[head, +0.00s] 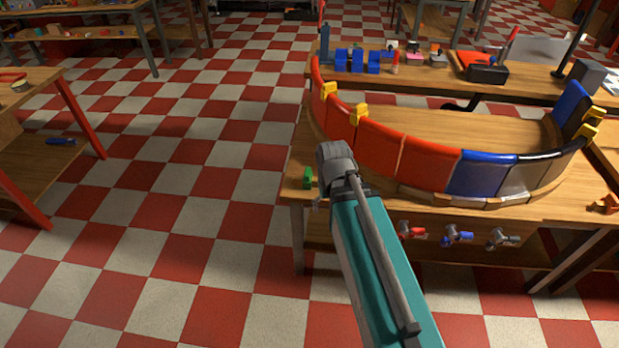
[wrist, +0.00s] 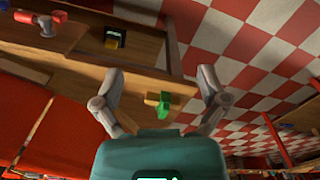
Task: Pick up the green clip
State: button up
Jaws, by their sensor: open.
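The green clip (head: 308,177) is small and sits at the left front corner of the wooden workbench in the head view. In the wrist view the green clip (wrist: 164,105) lies between my two fingers, close to the bench edge, with a yellow-brown piece beside or under it. My gripper (wrist: 160,88) is open, with one finger on each side of the clip. Neither finger appears to touch it.
A curved duct wall of red, blue and black panels (head: 375,145) stands on the workbench, right of my arm. Yellow clips (head: 359,112) sit on its rim. Red, blue and grey fittings (head: 458,235) hang below the front edge. Checkered floor (head: 215,190) is clear to the left.

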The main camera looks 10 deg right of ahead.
aim_at(307, 172)
jog(key=w+f+n+b, duration=0.2)
jog(key=w+n, duration=1.2)
jog(key=w, duration=1.4)
jog(key=shift+f, duration=0.2)
jog(key=shift+f, duration=0.15)
notch_tip(307, 172, down, 8)
jog(key=b, duration=0.8)
jog(key=shift+f+b, duration=0.15)
jog(key=shift+b, duration=0.25)
jog(key=f+b, duration=0.1)
jog(key=a+f+b, duration=0.1)
jog(key=f+b, duration=0.1)
jog(key=shift+f+b, duration=0.25)
jog(key=shift+b, duration=0.05)
jog(key=shift+f+b, duration=0.85)
